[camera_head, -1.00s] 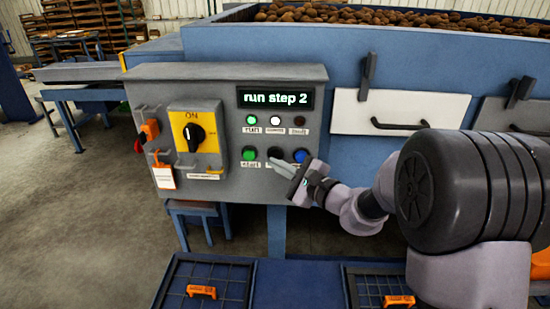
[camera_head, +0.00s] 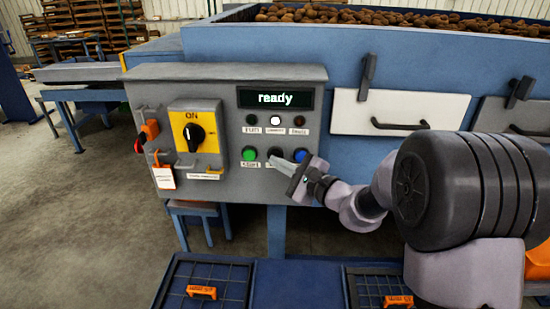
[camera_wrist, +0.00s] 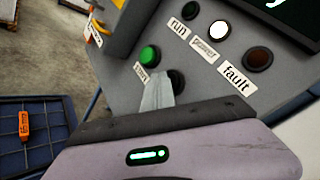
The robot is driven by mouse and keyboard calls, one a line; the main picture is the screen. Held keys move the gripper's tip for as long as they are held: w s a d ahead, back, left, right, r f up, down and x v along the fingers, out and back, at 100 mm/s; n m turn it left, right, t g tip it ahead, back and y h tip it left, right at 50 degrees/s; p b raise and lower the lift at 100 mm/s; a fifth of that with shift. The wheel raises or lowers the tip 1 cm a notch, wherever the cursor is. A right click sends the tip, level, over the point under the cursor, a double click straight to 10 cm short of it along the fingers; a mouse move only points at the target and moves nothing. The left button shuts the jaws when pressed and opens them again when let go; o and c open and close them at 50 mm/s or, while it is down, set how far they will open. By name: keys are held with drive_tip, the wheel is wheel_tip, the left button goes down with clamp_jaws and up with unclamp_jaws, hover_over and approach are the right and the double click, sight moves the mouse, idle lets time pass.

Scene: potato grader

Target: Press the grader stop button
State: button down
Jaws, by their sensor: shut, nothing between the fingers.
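The grey control panel (camera_head: 225,95) stands in front of the blue grader. Its display (camera_head: 275,98) reads "ready". Below the lamps is a row of a green start button (camera_head: 249,154), a black button (camera_head: 275,153) and a blue button (camera_head: 300,155). My gripper (camera_head: 272,162) is shut and empty, its tips at the lower edge of the black button. In the wrist view the fingertips (camera_wrist: 157,92) overlap the black button (camera_wrist: 177,82), beside the green button (camera_wrist: 149,54). The black button's label is hidden. I cannot tell whether the tips touch it.
The white lamp (camera_head: 275,120) is lit; the run lamp (camera_head: 251,119) and fault lamp (camera_head: 299,121) are dark. A yellow switch plate with a black knob (camera_head: 194,134) reads "ON". Blue crates (camera_head: 222,265) lie below. A white drawer (camera_head: 350,112) is to the right.

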drive_tip(key=shift+s, duration=0.1)
drive_tip(key=shift+s+b, duration=0.55)
drive_tip(key=shift+s, duration=0.25)
drive_tip(key=shift+s+a+b, duration=0.15)
drive_tip(key=shift+s+b, duration=0.85)
drive_tip(key=shift+s, duration=1.5)
